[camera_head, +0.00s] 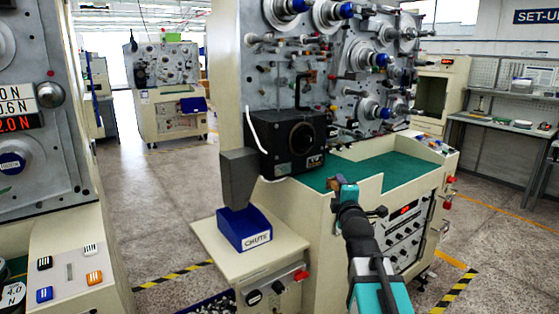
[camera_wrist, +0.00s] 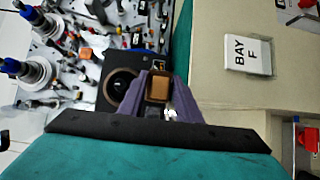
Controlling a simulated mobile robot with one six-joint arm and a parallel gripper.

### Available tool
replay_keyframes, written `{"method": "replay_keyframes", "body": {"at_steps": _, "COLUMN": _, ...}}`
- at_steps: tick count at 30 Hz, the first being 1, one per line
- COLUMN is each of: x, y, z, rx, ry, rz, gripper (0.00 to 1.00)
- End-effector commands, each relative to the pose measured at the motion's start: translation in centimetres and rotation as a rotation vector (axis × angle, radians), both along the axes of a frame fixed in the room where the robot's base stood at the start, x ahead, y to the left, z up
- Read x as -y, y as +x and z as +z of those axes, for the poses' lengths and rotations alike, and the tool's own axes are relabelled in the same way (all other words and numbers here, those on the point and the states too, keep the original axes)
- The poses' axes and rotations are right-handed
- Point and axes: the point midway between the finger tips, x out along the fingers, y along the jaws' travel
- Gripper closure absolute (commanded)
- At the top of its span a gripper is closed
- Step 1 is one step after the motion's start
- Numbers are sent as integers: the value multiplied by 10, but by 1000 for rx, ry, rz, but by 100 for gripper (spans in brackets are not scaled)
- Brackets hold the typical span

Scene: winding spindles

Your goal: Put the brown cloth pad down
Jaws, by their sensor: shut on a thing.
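The brown cloth pad (camera_wrist: 158,88) is a small brown block between the two purple-grey fingers of my gripper (camera_wrist: 159,92) in the wrist view. The fingers are shut on it. In the head view my gripper (camera_head: 342,187) is beside the front edge of the winding machine's green worktop (camera_head: 318,178). The pad is too small there to make out clearly. I cannot tell how far above any surface it is.
The winding machine's black box with a round opening (camera_head: 293,143) stands behind the gripper. A blue CHUTE bin (camera_head: 244,230) is on a cream side stand to the left. A BAY F sign (camera_wrist: 247,53) shows in the wrist view. Green worktop to the right looks clear.

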Motion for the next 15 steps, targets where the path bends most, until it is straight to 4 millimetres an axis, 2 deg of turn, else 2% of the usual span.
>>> {"method": "replay_keyframes", "body": {"at_steps": 1, "x": -8, "y": -1, "z": -2, "rx": 0, "ry": 0, "rz": 10, "gripper": 87}}
{"method": "replay_keyframes", "body": {"at_steps": 4, "x": -17, "y": -1, "z": -5, "rx": 1, "ry": 0, "rz": 20, "gripper": 87}}
{"method": "replay_keyframes", "body": {"at_steps": 15, "x": -20, "y": -1, "z": -6, "rx": 1, "ry": 0, "rz": 23, "gripper": 87}}
